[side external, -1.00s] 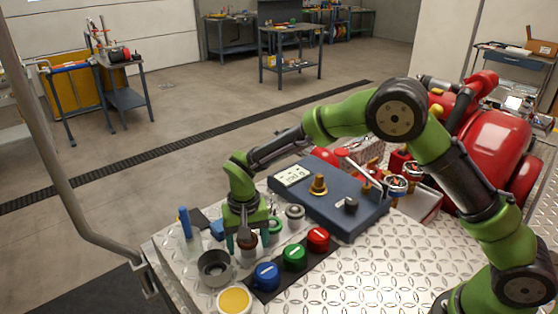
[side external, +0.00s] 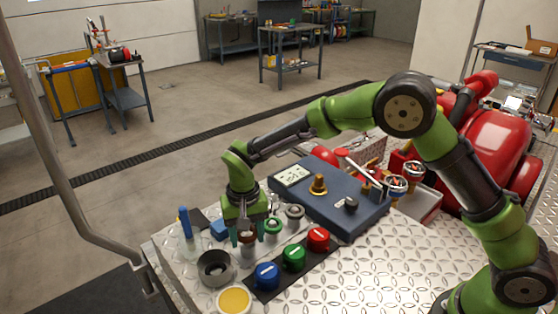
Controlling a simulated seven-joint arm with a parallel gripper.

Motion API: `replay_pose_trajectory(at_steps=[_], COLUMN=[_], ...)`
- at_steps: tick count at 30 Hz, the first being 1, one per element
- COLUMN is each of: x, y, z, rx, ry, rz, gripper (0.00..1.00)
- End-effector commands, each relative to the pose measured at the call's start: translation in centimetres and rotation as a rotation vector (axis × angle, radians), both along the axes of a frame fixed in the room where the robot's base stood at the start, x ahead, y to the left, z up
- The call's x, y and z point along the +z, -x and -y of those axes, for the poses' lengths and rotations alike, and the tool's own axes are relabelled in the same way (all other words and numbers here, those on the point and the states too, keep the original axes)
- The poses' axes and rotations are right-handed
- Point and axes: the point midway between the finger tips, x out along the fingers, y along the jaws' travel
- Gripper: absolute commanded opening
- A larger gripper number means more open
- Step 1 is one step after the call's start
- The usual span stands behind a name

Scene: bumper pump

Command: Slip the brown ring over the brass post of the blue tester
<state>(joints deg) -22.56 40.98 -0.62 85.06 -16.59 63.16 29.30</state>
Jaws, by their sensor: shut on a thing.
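The blue tester (side external: 300,200) lies on the diamond-plate surface, with its brass post (side external: 318,187) standing upright and bare on top. My gripper (side external: 248,236) points down at the left of the tester, among small ring-shaped parts.
A green ring (side external: 273,226) and a grey ring (side external: 294,212) stand just right of my gripper. A dark cup (side external: 214,268) and blue (side external: 266,276), green (side external: 294,257) and red (side external: 318,238) caps are in front. The plate at the right front is clear.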

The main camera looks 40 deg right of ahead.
Motion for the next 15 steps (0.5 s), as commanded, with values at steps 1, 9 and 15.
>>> replay_pose_trajectory(at_steps=[1, 9, 15], x=[0.3, 1.7, 2.6], y=[0.0, 0.0, 0.0], z=[0.0, 0.0, 0.0], rx=[0.0, 0.001, 0.0], ry=[0.0, 0.0, 0.0], rz=[0.001, 0.001, 0.001], gripper=[0.35, 0.35, 0.35])
